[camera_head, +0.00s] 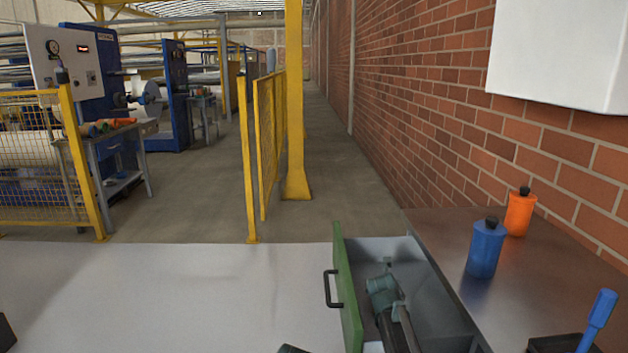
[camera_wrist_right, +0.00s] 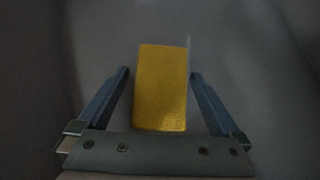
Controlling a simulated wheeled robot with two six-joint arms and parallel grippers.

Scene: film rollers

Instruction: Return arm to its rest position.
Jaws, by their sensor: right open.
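My right arm reaches down into an open drawer (camera_head: 345,290) with a green front and black handle. In the right wrist view my right gripper (camera_wrist_right: 160,73) is open. A yellow block (camera_wrist_right: 161,88) lies between its two fingers on a grey surface, with a gap on each side. In the head view the yellow block and the fingertips are hidden inside the drawer. My left gripper does not show.
A worktop (camera_head: 445,230) right of the drawer bears a blue bottle (camera_head: 485,250), an orange bottle (camera_head: 519,213) and a blue-handled tool (camera_head: 599,318). A brick wall (camera_head: 420,100) and white box (camera_head: 560,50) stand behind. The pale surface (camera_head: 180,290) at left is mostly clear.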

